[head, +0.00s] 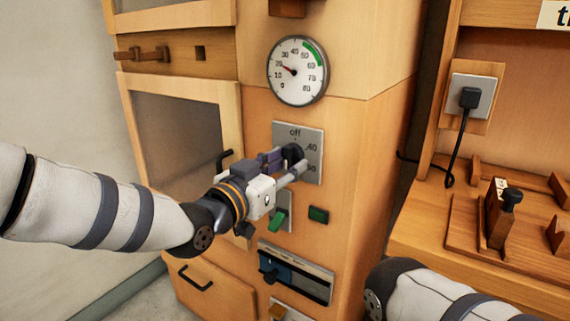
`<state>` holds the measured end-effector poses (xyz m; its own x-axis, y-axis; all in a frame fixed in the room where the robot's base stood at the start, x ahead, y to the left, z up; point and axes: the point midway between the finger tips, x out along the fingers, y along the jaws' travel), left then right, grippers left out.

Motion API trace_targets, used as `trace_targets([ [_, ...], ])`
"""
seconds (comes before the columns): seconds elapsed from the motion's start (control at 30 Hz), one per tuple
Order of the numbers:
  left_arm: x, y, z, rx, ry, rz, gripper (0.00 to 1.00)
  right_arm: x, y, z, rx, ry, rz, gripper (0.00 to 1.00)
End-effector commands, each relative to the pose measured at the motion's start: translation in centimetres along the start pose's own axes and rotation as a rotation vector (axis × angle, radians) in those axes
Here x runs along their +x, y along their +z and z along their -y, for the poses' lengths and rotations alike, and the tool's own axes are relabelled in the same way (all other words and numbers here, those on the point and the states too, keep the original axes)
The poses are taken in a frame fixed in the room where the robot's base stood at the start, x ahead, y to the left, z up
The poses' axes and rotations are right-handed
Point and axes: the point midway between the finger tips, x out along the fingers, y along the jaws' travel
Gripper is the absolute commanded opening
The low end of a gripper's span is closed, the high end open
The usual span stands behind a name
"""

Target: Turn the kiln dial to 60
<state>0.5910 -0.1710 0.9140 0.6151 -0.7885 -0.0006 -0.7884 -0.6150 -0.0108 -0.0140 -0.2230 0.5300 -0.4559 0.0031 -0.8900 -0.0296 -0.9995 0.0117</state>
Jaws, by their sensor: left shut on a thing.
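The kiln dial is a black knob (292,153) on a grey plate (312,137) on the wooden kiln front. The plate shows "off" at the top, "40" at the right and a partly covered number below it. My left gripper (288,163) is shut on the knob, its fingers on either side. The fingers hide much of the knob, so I cannot tell which mark it points to. Above it, a round gauge (298,71) has its red needle near 20 and a green band at the upper right. My right arm shows at the bottom right; its gripper is out of view.
Below the dial are a green-handled switch (278,226), a green button (318,215) and a slider panel (296,274). A glass-fronted door (180,135) is at the left. A wooden bench (480,225) with a plugged socket (470,97) stands at the right.

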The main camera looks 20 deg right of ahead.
Motion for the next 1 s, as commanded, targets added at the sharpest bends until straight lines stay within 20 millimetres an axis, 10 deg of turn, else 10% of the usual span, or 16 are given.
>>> trace_targets([
  [0.37, 0.0, -0.2, 0.0, 0.007, 0.000, -0.005, 0.07, 0.0, 0.0, 0.0, 0.000, 0.000, 0.000, 0.43],
  [0.4, 0.0, -0.2, 0.0, 0.007, 0.000, -0.005, 0.42, 0.0, 0.0, 0.0, 0.000, 0.000, 0.000, 0.43],
  [0.47, 0.0, -0.2, 0.0, 0.007, 0.000, -0.005, 0.52, 0.0, 0.0, 0.0, 0.000, 0.000, 0.000, 0.43],
  [0.77, -0.1, -0.1, 0.0, 0.005, 0.000, -0.001, 0.52, 0.0, 0.0, 0.0, 0.000, 0.000, 0.000, 0.43],
  [1.0, -5.1, -0.1, 0.1, 0.003, -0.001, 0.000, 0.52, 0.0, 0.0, 0.0, 0.000, 0.000, 0.000, 0.43],
])
